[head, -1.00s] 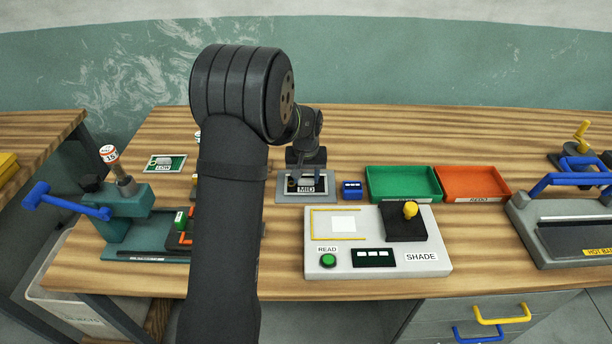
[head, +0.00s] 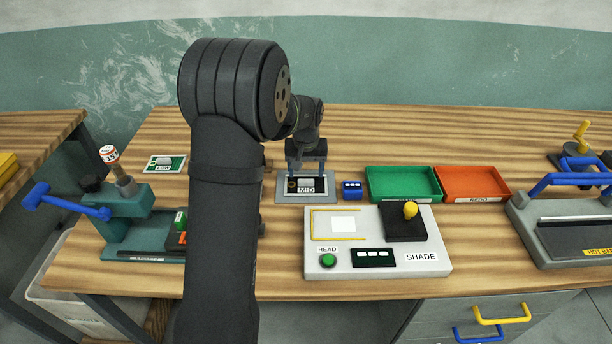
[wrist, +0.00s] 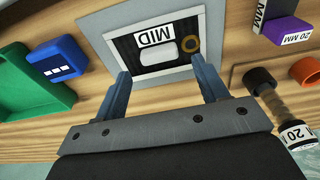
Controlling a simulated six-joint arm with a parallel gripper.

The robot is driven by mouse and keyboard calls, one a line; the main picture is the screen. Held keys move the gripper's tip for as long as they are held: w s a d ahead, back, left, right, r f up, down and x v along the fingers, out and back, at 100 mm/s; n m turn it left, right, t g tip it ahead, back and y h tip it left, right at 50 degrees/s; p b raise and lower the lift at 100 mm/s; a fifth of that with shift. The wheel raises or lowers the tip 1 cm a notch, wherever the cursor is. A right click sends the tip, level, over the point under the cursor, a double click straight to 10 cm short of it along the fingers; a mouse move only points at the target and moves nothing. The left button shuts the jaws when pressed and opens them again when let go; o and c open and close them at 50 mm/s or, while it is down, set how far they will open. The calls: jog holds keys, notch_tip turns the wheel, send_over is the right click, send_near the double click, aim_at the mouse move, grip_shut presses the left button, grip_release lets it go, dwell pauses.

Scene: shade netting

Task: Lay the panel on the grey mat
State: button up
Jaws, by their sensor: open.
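The panel (head: 310,185) is a dark sheet with a white MID label, lying on the grey mat (head: 287,199) in the middle of the bench. In the wrist view the panel (wrist: 181,40) shows a pale block or opening in its middle and a brass-coloured ring near one end. A white border surrounds it, within the grey mat (wrist: 101,42). My gripper (head: 306,171) is just above the panel, open and empty. In the wrist view its two blue-grey fingers (wrist: 162,70) are apart, with the panel beyond their tips.
A small blue box (head: 352,190), a green tray (head: 402,198) and an orange tray (head: 473,201) stand to the right. The white SHADE reader (head: 425,274) is in front. A teal press (head: 125,220) is left. A LOW card (head: 165,164) lies at back left.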

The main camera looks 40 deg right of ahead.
aim_at(306, 180)
notch_tip(306, 180, up, 9)
jog(key=shift+s+a, duration=0.35)
jog(key=shift+s, duration=0.05)
jog(key=shift+f, duration=0.15)
jog(key=f, duration=0.8)
jog(key=w+d+f, duration=0.1)
jog(key=f, duration=0.3)
jog(key=shift+f, duration=0.15)
notch_tip(306, 180, up, 3)
jog(key=shift+f, duration=0.15)
jog(key=shift+r, duration=0.6)
